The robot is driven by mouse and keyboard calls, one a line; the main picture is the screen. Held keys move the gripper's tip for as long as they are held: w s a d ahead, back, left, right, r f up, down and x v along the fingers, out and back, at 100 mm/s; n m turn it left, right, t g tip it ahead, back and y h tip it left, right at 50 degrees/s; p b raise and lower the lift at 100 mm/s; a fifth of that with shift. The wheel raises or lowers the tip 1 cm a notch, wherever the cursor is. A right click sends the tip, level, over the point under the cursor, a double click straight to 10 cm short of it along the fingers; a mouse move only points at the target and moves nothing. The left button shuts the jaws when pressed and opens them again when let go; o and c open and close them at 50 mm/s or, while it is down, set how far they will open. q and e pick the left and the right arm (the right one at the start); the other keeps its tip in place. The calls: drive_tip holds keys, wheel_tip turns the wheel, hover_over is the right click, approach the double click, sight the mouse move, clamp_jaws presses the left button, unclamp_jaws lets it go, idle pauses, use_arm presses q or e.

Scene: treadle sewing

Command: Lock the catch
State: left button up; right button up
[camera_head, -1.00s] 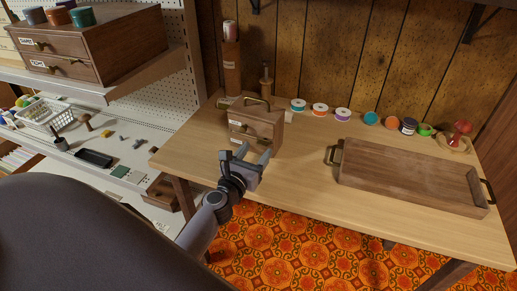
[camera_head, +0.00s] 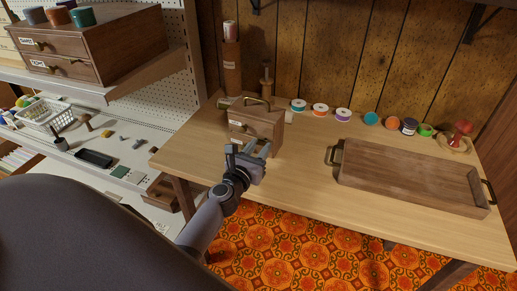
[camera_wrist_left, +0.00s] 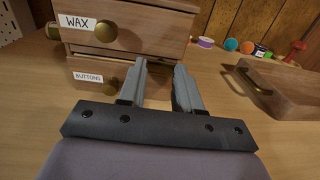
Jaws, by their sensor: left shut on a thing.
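A small wooden box (camera_head: 262,125) with two drawers stands on the bench. In the left wrist view its upper drawer is labelled WAX (camera_wrist_left: 77,22) and its lower one BUTTONS (camera_wrist_left: 88,77). Round brass knobs show on the upper drawer (camera_wrist_left: 106,31) and, beside my left fingers, on the lower drawer (camera_wrist_left: 112,83). A brass piece (camera_wrist_left: 53,31) shows at the box's left edge; I cannot tell whether it is the catch. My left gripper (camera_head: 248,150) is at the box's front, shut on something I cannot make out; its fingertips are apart. My right gripper is not in view.
A wooden tray (camera_head: 410,178) with dark handles lies on the right of the bench (camera_head: 300,180). Several thread spools, one of them orange (camera_head: 320,109), line the back. A tall brown cylinder (camera_head: 231,68) stands behind the box. Bare bench lies between box and tray.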

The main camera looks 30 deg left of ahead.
use_arm(q)
drive_tip(key=shift+m, duration=0.3)
drive_tip(key=m, duration=0.3)
drive_tip(key=shift+m, duration=0.4)
drive_tip(key=m, duration=0.4)
drive_tip(key=shift+m, duration=0.3)
drive_tip(key=m+p, duration=0.1)
drive_tip(key=m, duration=0.3)
drive_tip(key=m+p, duration=0.1)
drive_tip(key=m, duration=0.3)
drive_tip(key=shift+m, duration=0.3)
drive_tip(key=o, duration=1.1)
drive_tip(key=shift+c, duration=0.2)
